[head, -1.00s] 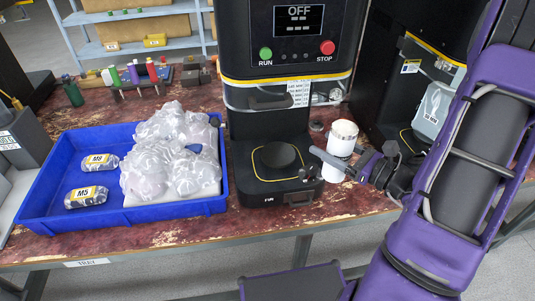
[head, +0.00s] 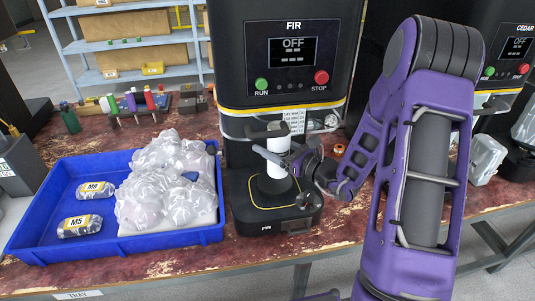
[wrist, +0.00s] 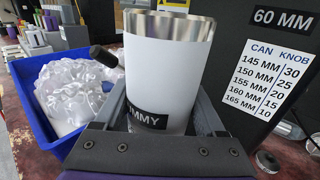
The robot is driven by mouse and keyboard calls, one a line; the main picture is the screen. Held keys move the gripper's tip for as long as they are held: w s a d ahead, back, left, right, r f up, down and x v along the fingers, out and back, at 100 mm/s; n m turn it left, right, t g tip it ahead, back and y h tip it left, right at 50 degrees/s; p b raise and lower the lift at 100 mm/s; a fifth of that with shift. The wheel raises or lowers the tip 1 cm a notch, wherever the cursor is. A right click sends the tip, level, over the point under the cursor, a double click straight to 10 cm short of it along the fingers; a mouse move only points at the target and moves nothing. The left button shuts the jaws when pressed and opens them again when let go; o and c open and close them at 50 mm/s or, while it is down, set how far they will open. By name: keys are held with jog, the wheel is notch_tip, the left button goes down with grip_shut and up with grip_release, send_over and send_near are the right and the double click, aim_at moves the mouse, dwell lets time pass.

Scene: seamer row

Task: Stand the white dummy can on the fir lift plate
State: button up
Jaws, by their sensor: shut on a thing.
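The white dummy can (head: 277,146) is upright in my gripper (head: 279,160), in front of the machine marked FIR. In the wrist view the can (wrist: 168,75) has an open metal rim and a black label whose visible letters end in "MMY". The fingers are shut around its sides. The fir lift plate (head: 274,188) is a dark round disc on the machine's base, directly below the can in the head view. Whether the can's bottom touches the plate or hangs just above it, I cannot tell.
The FIR display (head: 294,46) reads OFF. A dark handle (head: 267,131) sits just behind the can. A blue tray (head: 40,208) with bagged parts stands to the left. The cedar machine (head: 505,70) is at the right. A can-to-knob chart (wrist: 271,80) shows in the wrist view.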

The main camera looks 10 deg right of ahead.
jog(key=shift+w+a+f+b, duration=0.15)
jog(key=shift+w+f, duration=0.05)
jog(key=shift+f, duration=0.7)
jog(key=shift+w+a+f+b, duration=0.15)
jog(key=shift+f, duration=0.7)
jog(key=shift+f, duration=0.25)
jog(key=o, duration=1.5)
jog(key=shift+r, duration=0.1)
jog(key=shift+o, duration=0.2)
jog(key=shift+r, duration=0.3)
jog(key=v, duration=1.2)
